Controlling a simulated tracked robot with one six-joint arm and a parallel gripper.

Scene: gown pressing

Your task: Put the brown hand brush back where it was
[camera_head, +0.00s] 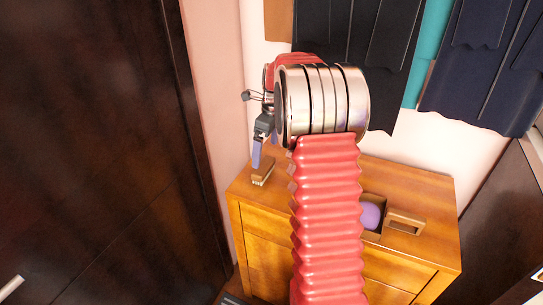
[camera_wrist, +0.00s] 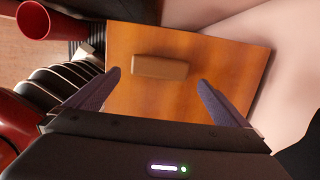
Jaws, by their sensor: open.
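The brown hand brush (camera_head: 264,171) sits on the left part of the wooden cabinet top (camera_head: 330,176), its pale bristles facing down. In the wrist view the brush (camera_wrist: 160,66) lies crosswise on the orange-brown wood. My gripper (camera_head: 257,155) is above and right by the brush in the head view, fingers pointing down. In the wrist view its two purple-grey fingers (camera_wrist: 159,79) are spread wide, with the brush ahead of and between their tips. I see no finger touching the brush. My arm hides part of the cabinet top.
A wooden holder with a purple item (camera_head: 371,214) and a wooden piece with an opening (camera_head: 406,222) stand on the cabinet's right side. Dark gowns (camera_head: 400,45) hang behind. A dark door (camera_head: 90,150) is at left. A red round open object (camera_wrist: 36,19) shows in the wrist view.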

